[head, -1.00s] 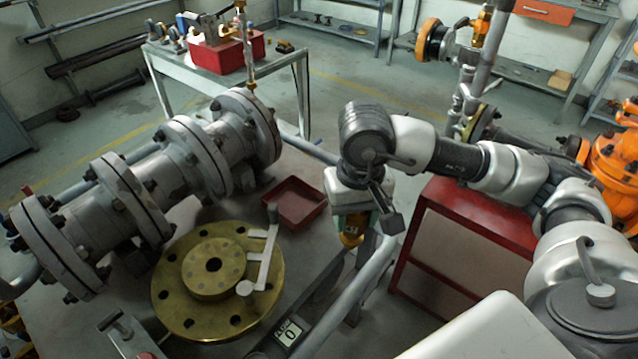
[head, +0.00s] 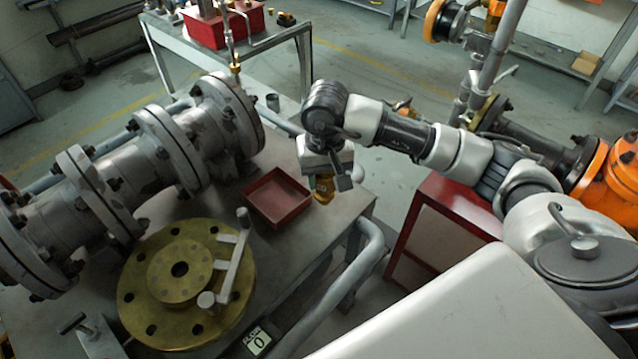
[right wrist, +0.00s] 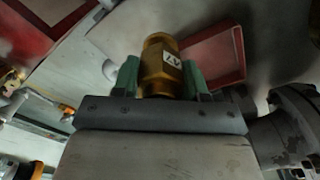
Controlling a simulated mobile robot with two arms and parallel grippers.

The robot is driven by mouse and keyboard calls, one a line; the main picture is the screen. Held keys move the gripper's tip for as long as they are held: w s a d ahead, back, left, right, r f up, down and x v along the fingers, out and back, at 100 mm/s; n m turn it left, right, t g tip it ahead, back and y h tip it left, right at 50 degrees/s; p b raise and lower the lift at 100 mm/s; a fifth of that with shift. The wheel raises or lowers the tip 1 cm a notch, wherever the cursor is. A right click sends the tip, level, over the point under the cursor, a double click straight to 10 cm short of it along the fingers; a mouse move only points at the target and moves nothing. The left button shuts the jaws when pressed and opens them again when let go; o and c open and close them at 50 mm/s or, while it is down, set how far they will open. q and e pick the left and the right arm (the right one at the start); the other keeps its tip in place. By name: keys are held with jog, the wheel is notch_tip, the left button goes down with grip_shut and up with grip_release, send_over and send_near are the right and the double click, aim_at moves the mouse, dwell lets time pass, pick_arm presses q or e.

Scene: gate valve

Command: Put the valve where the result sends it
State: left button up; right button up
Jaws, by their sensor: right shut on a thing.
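The brass valve (head: 324,190) is in my right gripper (head: 325,182), partly hidden by it in the head view. In the right wrist view the valve (right wrist: 157,62) is gripped between two green fingers and carries a white label with dark marks. The gripper (right wrist: 158,78) holds it in the air near the table's right edge. A shallow red tray (head: 249,203) lies just left of it on the grey table; it also shows in the right wrist view (right wrist: 238,50). The tray looks empty. My left gripper is not in view.
A big flanged pipe (head: 125,190) fills the table's left. A red cabinet (head: 455,215) stands right; a cart (head: 185,45) with a red bin (head: 205,32) stands behind.

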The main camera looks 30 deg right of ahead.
aim_at(320, 188)
jog(key=shift+w+a+f, duration=0.15)
jog(key=shift+w+f, duration=0.2)
jog(key=shift+w, duration=0.4)
jog(key=shift+f, duration=0.2)
jog(key=shift+f+p, duration=0.45)
jog(key=shift+f, duration=1.4)
jog(key=shift+f, duration=0.2)
jog(key=o, duration=1.2)
jog(key=shift+o, duration=0.2)
jog(key=shift+r, duration=0.15)
